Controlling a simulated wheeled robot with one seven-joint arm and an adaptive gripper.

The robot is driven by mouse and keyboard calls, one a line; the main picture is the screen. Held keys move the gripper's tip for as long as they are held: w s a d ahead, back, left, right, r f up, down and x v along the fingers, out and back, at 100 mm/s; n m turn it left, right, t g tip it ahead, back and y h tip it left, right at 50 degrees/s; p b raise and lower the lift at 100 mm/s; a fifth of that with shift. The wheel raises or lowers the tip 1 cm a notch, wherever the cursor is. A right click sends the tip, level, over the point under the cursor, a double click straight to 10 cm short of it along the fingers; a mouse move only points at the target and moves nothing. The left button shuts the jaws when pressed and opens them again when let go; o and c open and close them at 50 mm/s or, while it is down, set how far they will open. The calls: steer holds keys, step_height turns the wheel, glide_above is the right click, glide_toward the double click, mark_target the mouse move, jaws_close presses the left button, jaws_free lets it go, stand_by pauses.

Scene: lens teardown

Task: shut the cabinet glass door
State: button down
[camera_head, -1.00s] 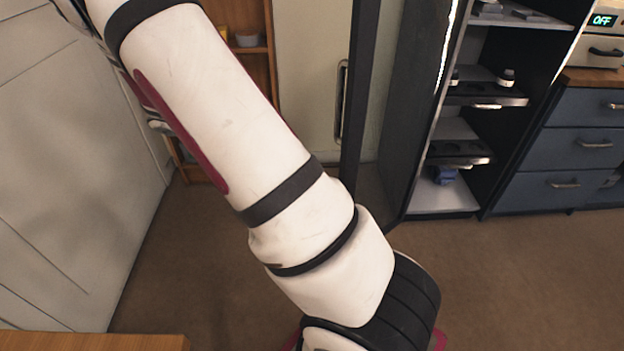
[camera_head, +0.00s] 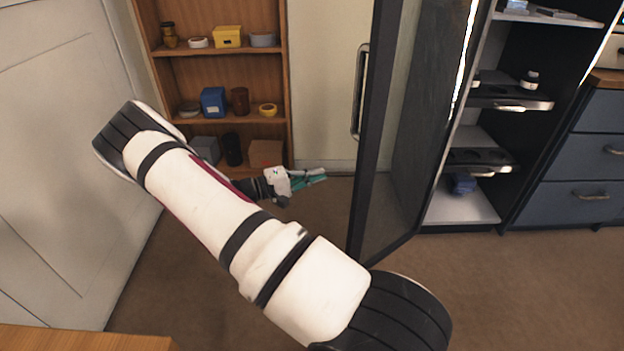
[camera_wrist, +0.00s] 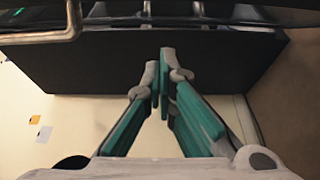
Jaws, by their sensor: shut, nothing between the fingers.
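The cabinet glass door (camera_head: 400,150) stands open, swung out from the cabinet, with a dark frame and a see-through pane. A metal bar handle (camera_head: 357,95) shows along the left of its free edge. My gripper (camera_head: 322,176) is shut and empty, left of the door's lower part, with its fingers pointing right towards it. In the wrist view the closed fingertips (camera_wrist: 160,70) lie in front of a dark panel (camera_wrist: 85,65), seemingly the door frame; I cannot tell whether they touch. The bar handle (camera_wrist: 72,20) crosses the upper left there.
The open cabinet (camera_head: 462,207) holds dark shelves and small parts. Blue drawers (camera_head: 590,155) stand to its right. A wooden bookcase (camera_head: 222,53) with boxes and bowls is behind my arm. A white panelled surface (camera_head: 60,150) rises at left. The brown floor (camera_head: 530,290) is clear.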

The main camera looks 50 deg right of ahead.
steer(key=s+d+b, duration=0.2)
steer(key=s+d, duration=0.2)
steer(key=s, duration=0.2)
steer(key=shift+s+d, duration=0.25)
steer(key=shift+s, duration=0.15)
steer(key=shift+s, duration=0.1)
